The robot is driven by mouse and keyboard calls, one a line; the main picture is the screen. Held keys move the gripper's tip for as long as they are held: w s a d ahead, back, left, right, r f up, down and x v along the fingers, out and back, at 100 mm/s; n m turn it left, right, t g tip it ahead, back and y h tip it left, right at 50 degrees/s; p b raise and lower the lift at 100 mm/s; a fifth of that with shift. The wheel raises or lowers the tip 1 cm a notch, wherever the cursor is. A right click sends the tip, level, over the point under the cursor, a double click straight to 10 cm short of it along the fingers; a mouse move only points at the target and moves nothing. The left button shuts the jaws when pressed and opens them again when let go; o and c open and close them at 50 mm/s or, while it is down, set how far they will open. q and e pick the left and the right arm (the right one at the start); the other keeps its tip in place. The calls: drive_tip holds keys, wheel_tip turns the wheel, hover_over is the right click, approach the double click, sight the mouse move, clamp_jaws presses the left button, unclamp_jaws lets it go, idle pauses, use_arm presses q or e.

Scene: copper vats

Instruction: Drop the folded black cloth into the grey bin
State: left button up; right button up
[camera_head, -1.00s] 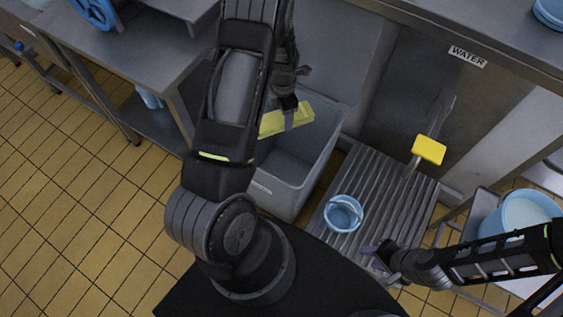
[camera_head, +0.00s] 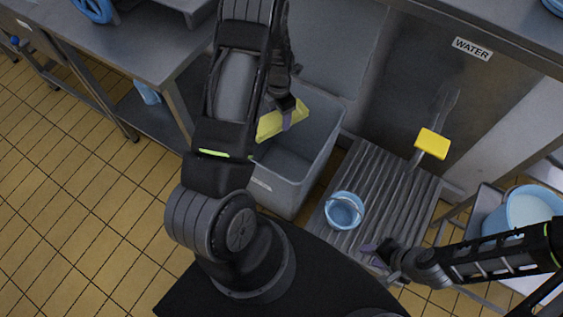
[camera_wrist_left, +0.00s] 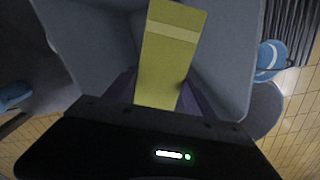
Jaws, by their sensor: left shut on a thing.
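My left gripper (camera_head: 287,117) is shut on a folded yellow cloth (camera_head: 268,127). I see no black cloth. The yellow cloth is held over the opening of the grey bin (camera_head: 322,147), and my arm hides the bin's left part. In the left wrist view the yellow cloth (camera_wrist_left: 168,62) is a flat strip with a paler band, between the purple fingers, with the bin's grey walls (camera_wrist_left: 225,50) around it. My right gripper (camera_head: 371,255) is apart from these, low over the grate's front edge, with its purple fingers spread and empty.
A blue bucket (camera_head: 345,210) stands on the ribbed grate (camera_head: 395,195) right of the bin. A yellow-headed tool (camera_head: 432,144) leans behind it. A steel table (camera_head: 120,55) is at left, and a larger blue bucket (camera_head: 525,208) at right. Open tiled floor lies at left.

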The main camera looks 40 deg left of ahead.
use_arm(q)
drive_tip(key=shift+f+b, duration=0.55)
drive_tip(key=shift+f, duration=0.65)
drive_tip(key=o, duration=1.7)
drive_tip(key=shift+r, duration=0.1)
wheel_tip(320, 180, up, 8)
drive_tip(key=shift+f, duration=0.15)
